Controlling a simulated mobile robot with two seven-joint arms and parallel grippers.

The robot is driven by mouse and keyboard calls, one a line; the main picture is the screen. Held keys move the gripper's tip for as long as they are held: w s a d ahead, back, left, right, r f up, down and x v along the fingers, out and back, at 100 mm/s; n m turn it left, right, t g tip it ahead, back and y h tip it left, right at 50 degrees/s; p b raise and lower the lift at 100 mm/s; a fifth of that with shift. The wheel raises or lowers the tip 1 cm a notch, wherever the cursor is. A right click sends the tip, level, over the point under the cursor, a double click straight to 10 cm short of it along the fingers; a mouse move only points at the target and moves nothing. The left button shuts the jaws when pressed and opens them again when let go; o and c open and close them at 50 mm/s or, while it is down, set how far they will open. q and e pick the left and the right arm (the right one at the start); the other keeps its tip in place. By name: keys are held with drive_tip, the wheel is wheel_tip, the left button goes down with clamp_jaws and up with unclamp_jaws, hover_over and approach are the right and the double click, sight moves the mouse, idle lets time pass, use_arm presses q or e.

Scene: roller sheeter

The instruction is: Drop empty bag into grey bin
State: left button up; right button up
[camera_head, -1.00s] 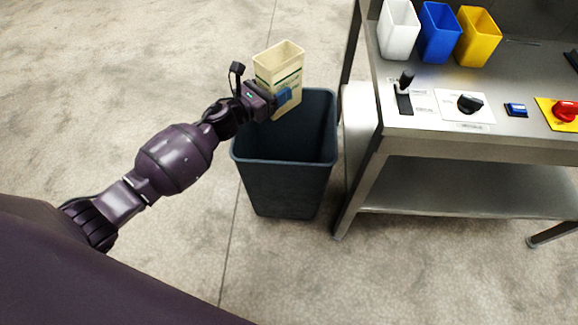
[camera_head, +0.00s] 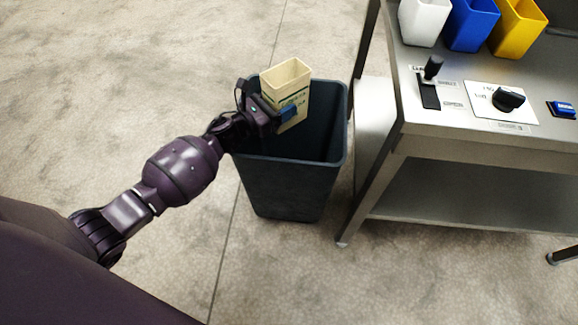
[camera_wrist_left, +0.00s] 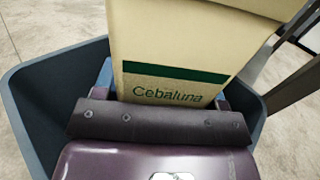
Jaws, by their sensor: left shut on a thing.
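The empty bag (camera_head: 288,84) is cream with a green band and an open top. It stands upright in my left gripper (camera_head: 285,113), which is shut on it. The bag is over the opening of the grey bin (camera_head: 285,190), with its lower part inside or in front of the far rim; I cannot tell which. In the left wrist view the bag (camera_wrist_left: 170,45) fills the middle, with the word "Cebaluna" on it, and the bin's rim (camera_wrist_left: 30,95) shows around it. My right gripper is out of view.
A steel table (camera_head: 470,145) stands just right of the bin, with a lower shelf. On it are a white container (camera_head: 424,22), a blue one (camera_head: 470,25), a yellow one (camera_head: 517,28), a lever (camera_head: 431,75) and a black knob (camera_head: 508,99). The floor left of the bin is clear.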

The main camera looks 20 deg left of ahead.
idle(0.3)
use_arm(q)
drive_tip(key=o, duration=1.7)
drive_tip(key=shift+f, duration=0.1)
drive_tip(key=shift+s, duration=0.1)
drive_tip(key=shift+s+a, duration=0.2)
drive_tip(key=shift+s, duration=0.1)
drive_tip(key=p+v, duration=0.1)
drive_tip(key=v, duration=0.8)
drive_tip(key=shift+s+a, duration=0.2)
drive_tip(key=shift+s, duration=0.15)
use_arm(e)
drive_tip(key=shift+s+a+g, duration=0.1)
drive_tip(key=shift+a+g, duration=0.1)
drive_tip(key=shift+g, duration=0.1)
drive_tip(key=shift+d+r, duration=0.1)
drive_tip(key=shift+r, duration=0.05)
